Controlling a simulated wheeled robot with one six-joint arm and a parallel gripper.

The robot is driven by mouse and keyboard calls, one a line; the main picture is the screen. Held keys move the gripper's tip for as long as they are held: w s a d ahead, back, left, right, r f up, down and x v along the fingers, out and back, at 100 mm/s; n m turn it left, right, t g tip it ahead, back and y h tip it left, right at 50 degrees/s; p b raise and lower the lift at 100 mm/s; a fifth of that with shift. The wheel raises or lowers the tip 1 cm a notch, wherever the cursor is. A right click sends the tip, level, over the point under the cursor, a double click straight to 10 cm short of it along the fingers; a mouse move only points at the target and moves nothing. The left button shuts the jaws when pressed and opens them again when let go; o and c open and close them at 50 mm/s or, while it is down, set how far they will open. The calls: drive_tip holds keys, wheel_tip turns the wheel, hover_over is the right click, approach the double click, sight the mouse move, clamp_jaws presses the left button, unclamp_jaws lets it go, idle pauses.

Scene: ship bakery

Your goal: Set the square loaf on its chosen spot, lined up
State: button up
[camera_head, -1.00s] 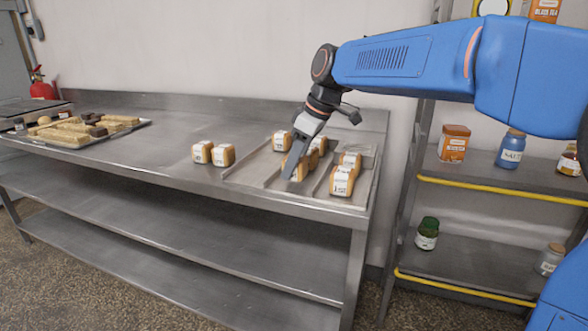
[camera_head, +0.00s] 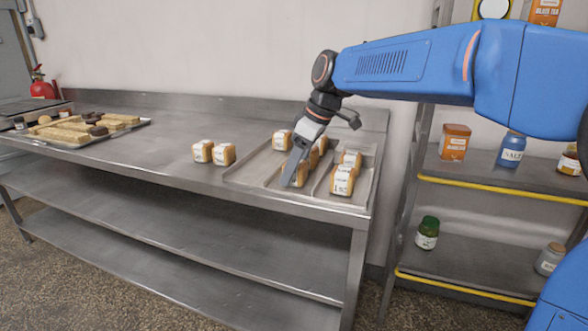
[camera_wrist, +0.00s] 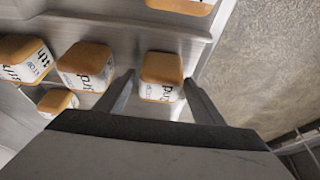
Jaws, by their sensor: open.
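A small square loaf (camera_wrist: 161,68) with a golden top and a white printed wrapper sits between the fingers of my gripper (camera_wrist: 159,80) in the wrist view. The fingers are open, one on each side of it. In the head view my gripper (camera_head: 288,181) points down into the divided metal tray (camera_head: 240,176), and this loaf (camera_head: 301,176) is partly hidden behind a finger. It appears to rest in the tray's middle lane, at the front. Whether it is exactly lined up with the loaves behind it is hard to tell.
Other wrapped loaves (camera_head: 342,180) stand in the tray's lanes. Two more loaves (camera_head: 223,154) stand on the steel table (camera_head: 170,150), left of the tray. A baking sheet with breads (camera_head: 75,140) lies far left. A shelf with jars (camera_head: 427,233) stands right. The table's middle is clear.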

drive_tip(key=v, duration=1.2)
drive_tip(key=s+d+f+m, duration=0.1)
drive_tip(key=s+d, duration=0.1)
drive_tip(key=d, duration=0.1)
drive_tip(key=s+d+f+m, duration=0.1)
drive_tip(key=s+d+f, duration=0.1)
drive_tip(key=s+d+f+m+t, duration=0.1)
drive_tip(key=s+d, duration=0.1)
drive_tip(key=d, duration=0.1)
drive_tip(key=shift+s+d+f+m+h, duration=0.15)
drive_tip(key=shift+s+d+m+h, duration=0.15)
drive_tip(key=shift+d+m+h, duration=0.1)
drive_tip(key=s+d+f+m+t+h, duration=0.1)
drive_tip(key=s+d+f+m, duration=0.4)
drive_tip(key=s+d+f, duration=0.3)
drive_tip(key=s+d+f+m+t+h, duration=0.1)
drive_tip(key=s+d+f+m, duration=0.4)
drive_tip(key=s+f, duration=0.9)
drive_tip(key=d+h, duration=0.1)
drive_tip(key=d, duration=0.2)
drive_tip(key=shift+d, duration=0.3)
